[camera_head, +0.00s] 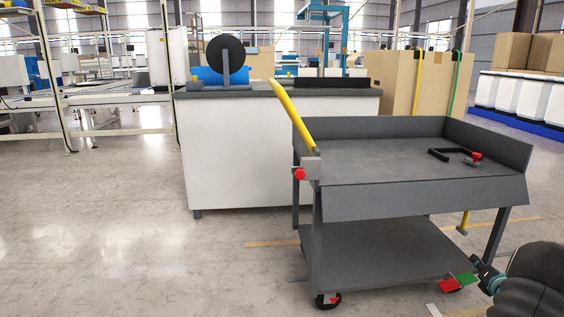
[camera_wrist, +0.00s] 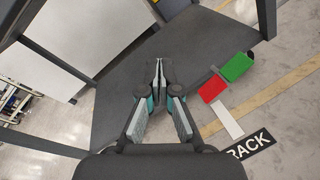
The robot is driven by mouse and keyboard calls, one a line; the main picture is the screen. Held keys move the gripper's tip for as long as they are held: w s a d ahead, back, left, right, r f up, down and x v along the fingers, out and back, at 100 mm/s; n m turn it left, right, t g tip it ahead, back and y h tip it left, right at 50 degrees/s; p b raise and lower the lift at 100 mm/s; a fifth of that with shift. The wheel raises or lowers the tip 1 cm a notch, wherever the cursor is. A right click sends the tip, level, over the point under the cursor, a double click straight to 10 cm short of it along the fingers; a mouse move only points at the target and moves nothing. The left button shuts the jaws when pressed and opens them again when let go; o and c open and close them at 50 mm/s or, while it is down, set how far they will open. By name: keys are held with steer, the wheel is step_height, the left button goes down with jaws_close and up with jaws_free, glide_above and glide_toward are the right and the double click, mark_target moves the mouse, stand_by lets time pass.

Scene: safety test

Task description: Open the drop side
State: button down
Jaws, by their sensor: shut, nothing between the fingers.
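The grey cart (camera_head: 400,245) stands in front in the head view. A plain front panel (camera_head: 425,198) appears to hang down from the deck's front edge, though its hinge is not clear. A red knob (camera_head: 300,174) sits on a grey block at the left corner, below a sloping yellow bar (camera_head: 291,117). A red plate (camera_head: 449,286) and a green plate (camera_head: 467,279) are low at the right; the wrist view shows the red plate (camera_wrist: 212,88) and green plate (camera_wrist: 237,67) right of the fingers. My gripper (camera_head: 479,264) is shut and empty, apparently apart from them.
A black bracket (camera_head: 436,155) and a small red-topped part (camera_head: 474,160) lie on the deck. A white cabinet (camera_head: 240,150) stands behind the cart. Cardboard boxes (camera_head: 400,82) stand at the back. A floor label (camera_wrist: 249,146) lies near the plates. Floor at left is clear.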

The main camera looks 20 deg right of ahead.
steer(key=s+f+m+g+h, duration=0.2)
steer(key=s+f+m+g, duration=0.55)
steer(key=m, duration=0.55)
steer(key=s+a+r+m+y+p, duration=0.2)
steer(key=a+r, duration=1)
steer(key=a, duration=0.9)
steer(key=s+a+r+m+g+y+p, duration=0.1)
steer(key=s+a+r+m+y+p, duration=0.2)
steer(key=a+r, duration=0.9)
steer(key=s+a+r+m+g+y+p, duration=0.1)
steer(key=s+a+r+m+p, duration=0.4)
steer(key=a, duration=2.6)
steer(key=s+r+m+y, duration=0.1)
steer(key=s+r+m, duration=0.1)
steer(key=r, duration=0.4)
steer(key=shift+s+r+y+p, duration=0.35)
steer(key=shift+s+r+y, duration=0.05)
steer(key=shift+s, duration=0.45)
